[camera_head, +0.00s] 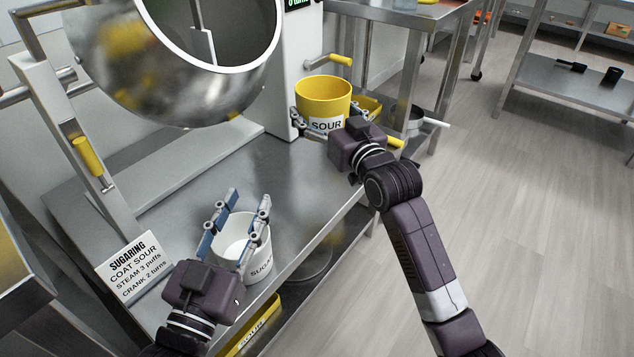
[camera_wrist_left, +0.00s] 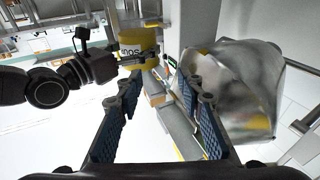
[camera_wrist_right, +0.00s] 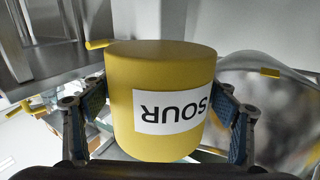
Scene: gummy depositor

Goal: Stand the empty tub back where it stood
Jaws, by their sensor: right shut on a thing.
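The yellow tub labelled SOUR (camera_head: 322,92) is upright beside the white machine column, and its open top shows only a yellow inside. My right gripper (camera_head: 326,112) is shut on it, one finger on each side; the right wrist view shows the tub (camera_wrist_right: 160,80) between the fingers. Whether its base is resting on something is hidden. The white tub labelled SUGAR (camera_head: 258,262) stands on the steel table (camera_head: 185,185). My left gripper (camera_head: 248,198) is open, its fingers overlapping that tub in the head view. The left wrist view shows nothing between its fingers (camera_wrist_left: 162,85).
A big steel drum (camera_head: 165,85) hangs over the table at the back left. A sign headed SUGARING (camera_head: 137,266) stands at the front left. Floor at the right is clear.

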